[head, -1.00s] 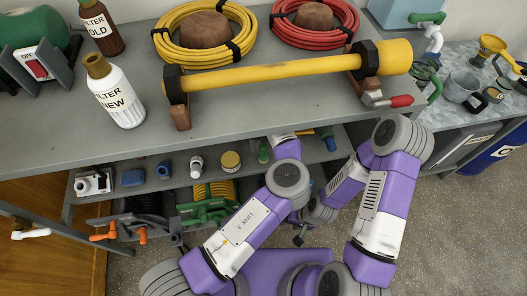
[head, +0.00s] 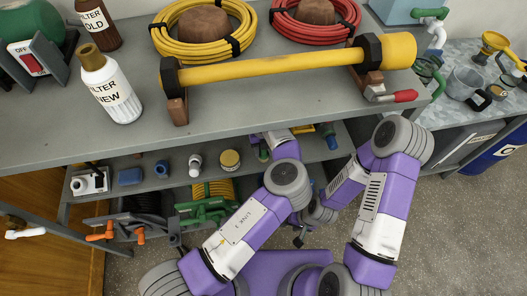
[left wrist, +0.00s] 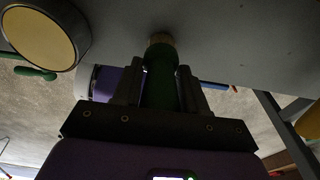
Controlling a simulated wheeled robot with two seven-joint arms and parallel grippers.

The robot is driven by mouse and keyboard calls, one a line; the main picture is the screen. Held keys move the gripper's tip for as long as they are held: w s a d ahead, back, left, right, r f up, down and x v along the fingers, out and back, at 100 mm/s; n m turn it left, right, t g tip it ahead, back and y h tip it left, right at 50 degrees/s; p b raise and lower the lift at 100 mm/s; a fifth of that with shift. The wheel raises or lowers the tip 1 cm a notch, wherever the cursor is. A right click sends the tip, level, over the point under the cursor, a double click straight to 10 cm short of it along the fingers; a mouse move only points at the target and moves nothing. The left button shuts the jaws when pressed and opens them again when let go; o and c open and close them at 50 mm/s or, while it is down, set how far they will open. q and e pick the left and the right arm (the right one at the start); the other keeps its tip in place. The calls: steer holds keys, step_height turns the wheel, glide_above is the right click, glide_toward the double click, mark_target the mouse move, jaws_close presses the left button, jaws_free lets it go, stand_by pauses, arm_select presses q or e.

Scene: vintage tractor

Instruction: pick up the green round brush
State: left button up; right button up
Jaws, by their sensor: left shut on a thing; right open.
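The green round brush (left wrist: 160,85) shows in the left wrist view as a dark green body with a tan round end. My left gripper (left wrist: 160,78) is shut on it, one finger on each side. In the head view a bit of green (head: 263,151) shows beside my left wrist on the lower shelf, under the workbench top; the fingers there are mostly hidden. I cannot tell whether the brush touches the shelf. My right gripper (head: 299,238) is open and empty, low over the floor, away from the shelf.
The workbench top (head: 245,110) overhangs the shelf. A yellow-lidded jar (head: 229,159) stands left of the brush and shows large in the left wrist view (left wrist: 42,32). A white bottle (head: 195,164) and blue objects stand farther left.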

arm_select(q)
steer(key=shift+c, duration=0.3)
steer(key=shift+r, duration=0.45)
steer(key=r, duration=0.1)
steer(key=r+p, duration=0.2)
steer(key=shift+s+d, duration=0.1)
steer(key=shift+s, duration=0.15)
steer(key=s+d+p, duration=0.3)
steer(key=s, duration=1.4)
steer(key=shift+d+f, duration=0.15)
steer(key=shift+f, duration=0.05)
steer(key=o, duration=0.5)
steer(key=c, duration=0.6)
steer(key=shift+s, duration=0.1)
steer(key=shift+c, duration=0.3)
